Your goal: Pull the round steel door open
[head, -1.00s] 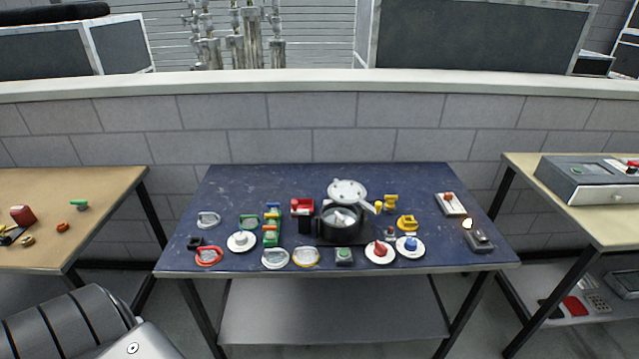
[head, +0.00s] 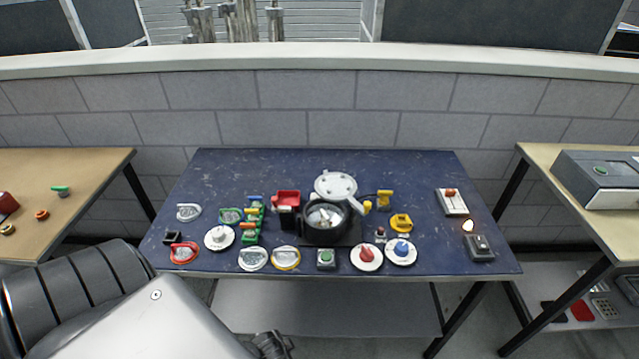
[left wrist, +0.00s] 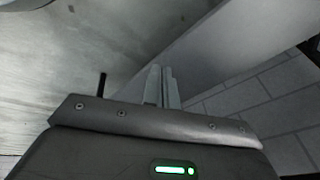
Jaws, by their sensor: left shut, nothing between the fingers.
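The round steel door (head: 335,185) is a pale disc with small holes. It stands at the back of a round black housing (head: 325,236) in the middle of the blue table. The housing's mouth is uncovered and pale shapes show inside it. A yellow knob (head: 367,207) sits at the housing's right side. My left gripper (head: 272,346) shows only in part at the bottom edge, in front of the table and well apart from the door. In the left wrist view its fingers (left wrist: 161,86) are together with nothing between them. My right gripper is in neither view.
The blue table (head: 400,170) holds several handles, knobs and switches around the housing, including a red block (head: 287,198) close on its left. A lit lamp box (head: 479,246) stands at the right. Wooden tables (head: 80,165) flank it. A block wall (head: 310,90) rises behind.

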